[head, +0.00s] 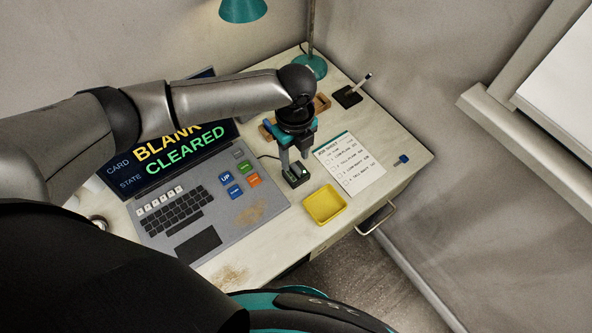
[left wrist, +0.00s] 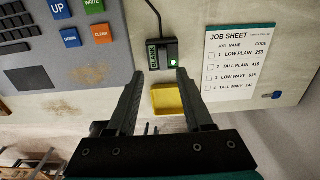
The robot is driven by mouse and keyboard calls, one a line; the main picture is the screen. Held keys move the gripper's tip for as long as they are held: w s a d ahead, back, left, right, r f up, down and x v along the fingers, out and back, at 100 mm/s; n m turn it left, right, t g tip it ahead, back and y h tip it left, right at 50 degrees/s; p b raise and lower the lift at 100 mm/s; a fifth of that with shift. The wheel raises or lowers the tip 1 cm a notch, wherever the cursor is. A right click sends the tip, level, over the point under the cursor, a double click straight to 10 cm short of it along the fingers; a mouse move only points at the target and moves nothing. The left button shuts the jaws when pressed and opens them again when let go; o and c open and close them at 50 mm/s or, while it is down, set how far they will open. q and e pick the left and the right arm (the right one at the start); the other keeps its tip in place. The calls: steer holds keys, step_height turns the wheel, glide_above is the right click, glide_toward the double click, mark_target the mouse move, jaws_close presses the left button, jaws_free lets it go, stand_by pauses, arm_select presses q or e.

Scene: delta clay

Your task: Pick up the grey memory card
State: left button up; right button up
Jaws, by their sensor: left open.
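A small dark card reader (head: 296,176) with a lit green light stands on the desk to the right of the laptop. My right gripper is not in view.
The laptop (head: 205,247) shows "BLANK" and "CLEARED". A yellow tray (head: 325,204) lies in front of the reader, with a job sheet (head: 350,163) to the right. A blue stick (head: 401,160) lies near the desk's right edge. A teal lamp (head: 312,66) stands at the back.

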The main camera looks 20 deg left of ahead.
mark_target(296, 168)
arm_select(q)
steer(key=f, duration=0.1)
steer(key=f+b, duration=0.1)
steer(key=f, duration=0.3)
steer(key=shift+w+f, duration=0.1)
steer(key=shift+w, duration=0.25)
jaws_close()
